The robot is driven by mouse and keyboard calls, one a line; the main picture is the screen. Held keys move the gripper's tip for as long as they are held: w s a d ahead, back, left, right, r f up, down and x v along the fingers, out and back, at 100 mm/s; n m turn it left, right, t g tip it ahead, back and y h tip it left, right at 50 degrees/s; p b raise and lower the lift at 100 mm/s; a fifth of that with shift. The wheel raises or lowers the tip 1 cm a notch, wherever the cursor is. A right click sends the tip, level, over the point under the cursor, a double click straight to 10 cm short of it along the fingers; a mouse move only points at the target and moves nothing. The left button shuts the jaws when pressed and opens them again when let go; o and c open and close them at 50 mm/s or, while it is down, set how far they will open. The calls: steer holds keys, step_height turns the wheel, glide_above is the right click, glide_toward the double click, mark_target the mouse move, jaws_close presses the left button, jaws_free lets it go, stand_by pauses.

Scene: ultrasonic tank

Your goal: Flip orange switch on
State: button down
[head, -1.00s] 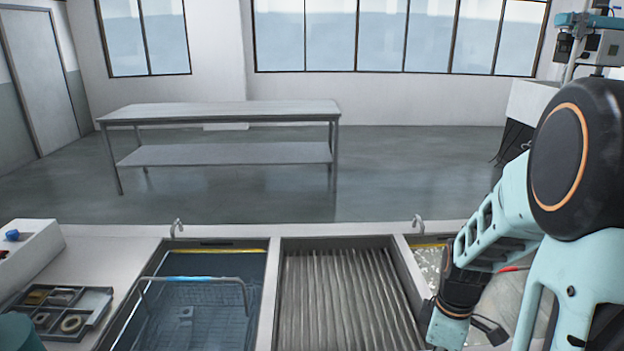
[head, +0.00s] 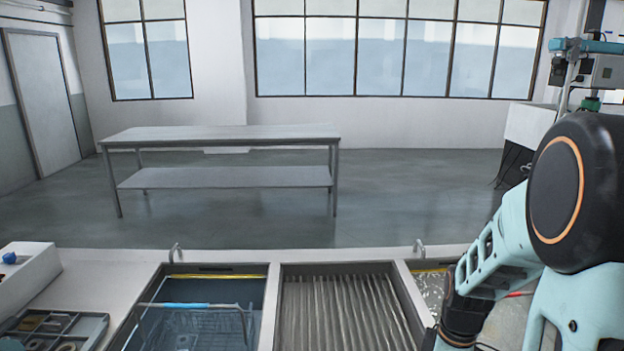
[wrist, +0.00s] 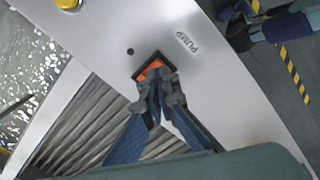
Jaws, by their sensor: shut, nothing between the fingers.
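In the wrist view, the orange switch (wrist: 152,67) sits in a black frame on the pale panel, beside the printed word PUMP. My gripper (wrist: 160,82) is shut and empty. Its fingertips lie right over the lower edge of the switch in the picture and hide part of it. I cannot tell whether they touch it, or which way the switch is set. In the head view the switch does not show, and my gripper is mostly below the bottom edge.
A ribbed basin (head: 345,310) lies beside the panel, with a water tank (head: 200,315) left of it and a bubbling tank (head: 432,285) to its right. A yellow button (wrist: 68,3) stands on the panel. An empty metal table (head: 220,135) stands farther back.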

steer(key=shift+f+b, duration=0.8)
steer(key=shift+f, duration=0.3)
stand_by(0.6)
steer(key=shift+r, duration=0.1)
steer(key=shift+r+p, duration=2.9)
steer(key=shift+r, duration=0.6)
